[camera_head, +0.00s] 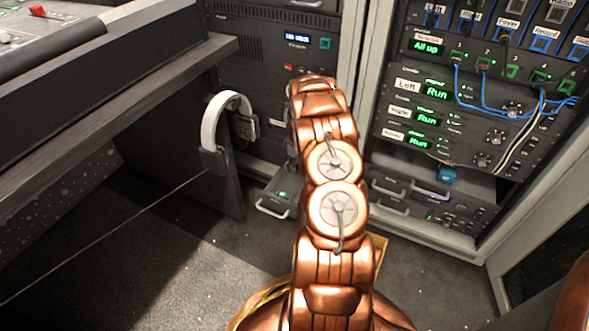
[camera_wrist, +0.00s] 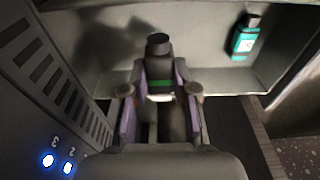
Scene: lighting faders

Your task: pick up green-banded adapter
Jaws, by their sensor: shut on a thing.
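The green-banded adapter (camera_wrist: 159,66) is a dark piece with a narrower round top and a green band near its lower end, in the middle of the wrist view. My gripper (camera_wrist: 160,95) is shut on it, with a finger at its left and right sides. In the head view my copper arm hides both gripper and adapter. I cannot tell whether the adapter touches the grey surface behind it.
A teal bottle (camera_wrist: 243,38) lies in the grey tray (camera_wrist: 275,60) at right. A vented panel (camera_wrist: 55,85) with lit numbered buttons stands close at left. The head view shows a desk (camera_head: 95,90), hanging headphones (camera_head: 222,125), a cabled rack (camera_head: 470,130) and clear carpet (camera_head: 150,270).

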